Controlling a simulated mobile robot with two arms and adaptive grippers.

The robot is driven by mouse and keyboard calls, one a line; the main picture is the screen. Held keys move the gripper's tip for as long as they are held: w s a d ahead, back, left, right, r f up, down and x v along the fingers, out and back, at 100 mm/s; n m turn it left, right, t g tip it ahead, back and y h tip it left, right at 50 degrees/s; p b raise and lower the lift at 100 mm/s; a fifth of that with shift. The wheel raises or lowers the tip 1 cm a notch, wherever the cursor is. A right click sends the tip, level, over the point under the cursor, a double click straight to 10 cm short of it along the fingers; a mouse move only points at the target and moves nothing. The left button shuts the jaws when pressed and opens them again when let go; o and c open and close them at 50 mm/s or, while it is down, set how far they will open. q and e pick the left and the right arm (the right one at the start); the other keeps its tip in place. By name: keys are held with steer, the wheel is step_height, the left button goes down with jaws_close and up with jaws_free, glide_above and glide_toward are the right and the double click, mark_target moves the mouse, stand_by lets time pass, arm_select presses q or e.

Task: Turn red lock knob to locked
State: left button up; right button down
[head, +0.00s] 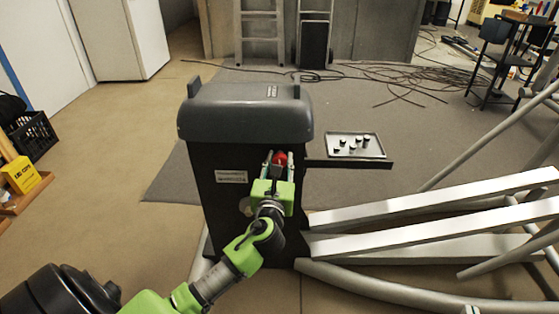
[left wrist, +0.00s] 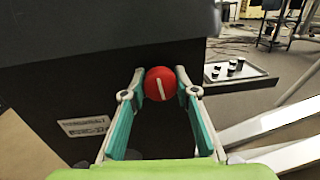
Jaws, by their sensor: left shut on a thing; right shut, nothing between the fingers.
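The red lock knob (head: 280,158) is on the front of a dark cabinet with a grey lid (head: 245,108). In the left wrist view the round red knob (left wrist: 160,84) shows a pale line, tilted slightly from upright. My left gripper (head: 279,160) is at the cabinet front, with one fingertip on each side of the knob. In the left wrist view my left gripper (left wrist: 160,84) is shut on the knob, its fingertips against the knob's left and right sides. My right gripper is not in view.
A tray (head: 384,154) with several small dark pieces sits on a shelf at the cabinet's right. Pale beams (head: 430,205) and grey tubes lie to the right. Cables (head: 400,78) lie on the floor behind. The floor at left is mostly clear.

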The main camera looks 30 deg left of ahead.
arm_select(q)
steer(key=shift+n, duration=1.3)
steer(key=shift+f+n, duration=0.1)
steer(key=shift+n, duration=0.8)
steer(key=n+y+b, duration=0.1)
steer(key=n, duration=0.5)
steer(key=shift+n+b, duration=0.4)
steer(key=n+b, duration=0.1)
steer(key=n, duration=0.4)
steer(key=shift+b, duration=0.35)
steer(key=shift+n, duration=0.7)
arm_select(e)
step_height(320, 180, up, 18)
steer(key=s+a+t+y, duration=0.1)
steer(key=t+y, duration=0.2)
steer(key=t, duration=0.6)
steer(key=shift+s+a+f, duration=0.2)
steer(key=shift+s+a, duration=0.05)
steer(key=shift+a, duration=0.15)
arm_select(q)
steer(key=o, duration=1.1)
steer(key=shift+y, duration=0.4)
